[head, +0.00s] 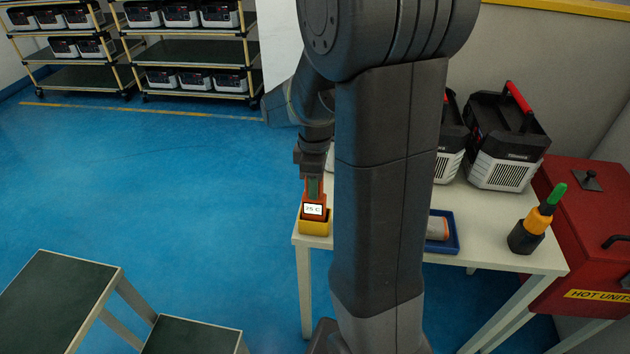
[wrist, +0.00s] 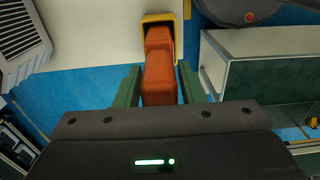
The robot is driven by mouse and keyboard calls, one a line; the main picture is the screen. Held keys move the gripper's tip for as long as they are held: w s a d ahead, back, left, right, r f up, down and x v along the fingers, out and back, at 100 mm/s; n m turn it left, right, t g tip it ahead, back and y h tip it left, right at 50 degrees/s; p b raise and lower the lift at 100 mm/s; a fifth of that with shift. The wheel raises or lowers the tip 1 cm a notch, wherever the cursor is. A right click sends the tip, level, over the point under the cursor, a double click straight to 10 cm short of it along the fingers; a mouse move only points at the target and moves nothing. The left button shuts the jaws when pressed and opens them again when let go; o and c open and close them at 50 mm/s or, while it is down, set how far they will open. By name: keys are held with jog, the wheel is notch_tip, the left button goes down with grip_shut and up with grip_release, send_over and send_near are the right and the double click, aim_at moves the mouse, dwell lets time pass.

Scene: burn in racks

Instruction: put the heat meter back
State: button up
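The heat meter (head: 313,209) is an orange device with a small white display reading about 25 C. It stands upright with its lower end in a yellow holder (head: 315,228) at the table's left corner. My gripper (head: 313,187) points straight down over it, its green fingers at the meter's upper part. In the wrist view the meter (wrist: 159,80) lies between the two fingers (wrist: 159,82), with the yellow holder (wrist: 175,17) beyond. My arm hides part of the table.
On the white table (head: 490,255) are a blue tray (head: 452,243) with a grey and orange item, a black cup (head: 524,238) with a green-tipped orange tool, and power units (head: 505,145). A red hot-units box (head: 590,220) stands right. Dark-topped stands (head: 50,300) are front left.

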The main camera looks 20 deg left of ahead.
jog(key=shift+o, duration=0.9)
notch_tip(320, 180, up, 12)
jog(key=shift+r+p, duration=0.2)
jog(key=shift+p, duration=0.3)
dwell(0.7)
